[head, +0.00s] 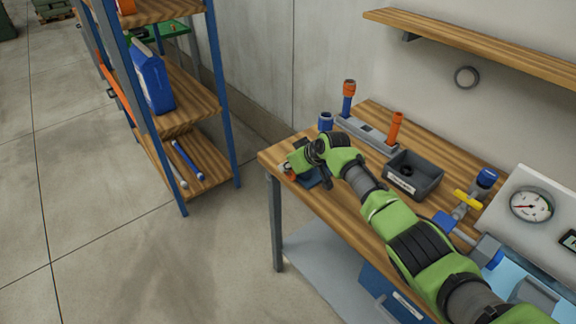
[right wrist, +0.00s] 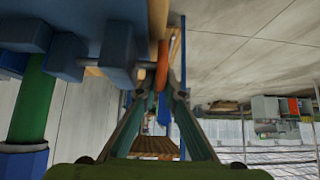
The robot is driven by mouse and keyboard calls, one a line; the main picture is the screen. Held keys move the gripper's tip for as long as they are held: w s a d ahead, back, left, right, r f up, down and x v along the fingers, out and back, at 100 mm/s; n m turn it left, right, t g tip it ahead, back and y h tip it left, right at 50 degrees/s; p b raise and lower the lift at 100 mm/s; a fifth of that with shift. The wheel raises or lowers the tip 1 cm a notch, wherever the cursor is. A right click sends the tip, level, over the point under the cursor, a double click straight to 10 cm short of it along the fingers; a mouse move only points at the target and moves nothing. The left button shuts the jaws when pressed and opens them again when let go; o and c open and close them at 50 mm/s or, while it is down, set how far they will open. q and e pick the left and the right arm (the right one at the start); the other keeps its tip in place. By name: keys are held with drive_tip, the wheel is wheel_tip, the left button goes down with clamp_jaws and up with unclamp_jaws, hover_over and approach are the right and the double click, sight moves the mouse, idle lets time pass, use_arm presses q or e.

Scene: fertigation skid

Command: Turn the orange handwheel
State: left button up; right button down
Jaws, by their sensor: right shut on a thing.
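The orange handwheel (right wrist: 162,66) shows nearly edge-on in the right wrist view, on a grey stem from a blue valve body (right wrist: 95,60). My right gripper (right wrist: 156,94) has its two fingers on either side of the wheel's rim and is shut on it. In the head view my right gripper (head: 308,168) is at the left end of the wooden bench (head: 345,200), and my own arm hides most of the wheel and valve there. My left gripper is in neither view.
On the bench stand a grey block with orange-topped fittings (head: 368,133), a dark bin (head: 414,175) and a yellow-handled valve (head: 467,200). A pressure gauge (head: 531,206) is at the right. A blue-post shelf (head: 226,100) stands left, with open floor before it.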

drive_tip(key=shift+w+a+f+g+h+b, duration=0.15)
drive_tip(key=shift+g+h+b, duration=0.55)
drive_tip(key=shift+b, duration=0.65)
drive_tip(key=c, duration=2.4)
unclamp_jaws()
drive_tip(key=shift+c, duration=0.2)
drive_tip(key=v, duration=1.2)
drive_tip(key=shift+w, duration=0.15)
